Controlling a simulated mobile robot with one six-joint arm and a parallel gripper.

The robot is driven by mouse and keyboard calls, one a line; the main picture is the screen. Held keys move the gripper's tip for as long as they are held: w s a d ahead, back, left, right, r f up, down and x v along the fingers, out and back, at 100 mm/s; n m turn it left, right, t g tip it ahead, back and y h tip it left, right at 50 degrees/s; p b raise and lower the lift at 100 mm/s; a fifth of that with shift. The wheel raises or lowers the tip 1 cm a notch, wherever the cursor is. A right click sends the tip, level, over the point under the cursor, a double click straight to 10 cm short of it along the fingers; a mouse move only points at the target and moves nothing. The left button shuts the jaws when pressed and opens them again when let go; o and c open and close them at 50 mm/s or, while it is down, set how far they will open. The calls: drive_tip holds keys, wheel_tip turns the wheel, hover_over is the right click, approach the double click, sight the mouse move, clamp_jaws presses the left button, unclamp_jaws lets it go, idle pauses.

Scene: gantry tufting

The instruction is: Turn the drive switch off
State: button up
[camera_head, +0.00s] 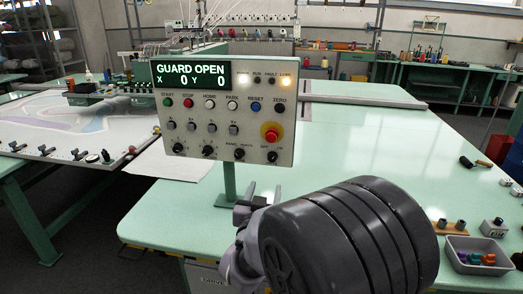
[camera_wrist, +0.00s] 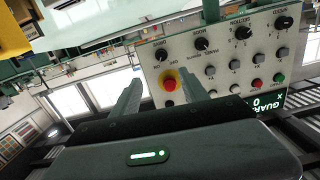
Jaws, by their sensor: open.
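The control panel (camera_head: 225,110) stands on a post on the green table. A black rotary knob (camera_head: 272,156) marked OFF and ON sits at its lower right, below the red stop button (camera_head: 270,132). The knob also shows in the wrist view (camera_wrist: 161,54); which way it points is unclear. A label reading DRIVE (camera_head: 213,281) shows on a box under the table's front edge; my arm hides part of the box. My gripper (camera_head: 263,192) is open and empty below the panel. In the wrist view its fingers (camera_wrist: 164,90) appear on either side of the stop button; contact cannot be told.
The panel display (camera_head: 190,75) reads GUARD OPEN, X 0, Y 0. A grey bin (camera_head: 477,256) of coloured pieces sits at the table's right. A pattern board (camera_head: 75,130) lies at left.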

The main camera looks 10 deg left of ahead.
drive_tip(key=a, duration=0.1)
drive_tip(key=b, duration=0.3)
approach(272, 158)
drive_tip(key=shift+t, duration=0.3)
drive_tip(key=w, duration=0.5)
drive_tip(key=w+f, duration=0.1)
drive_tip(key=w, duration=0.2)
drive_tip(key=shift+w+r, duration=0.15)
drive_tip(key=shift+w, duration=0.4)
drive_tip(key=shift+c, duration=0.2)
clamp_jaws()
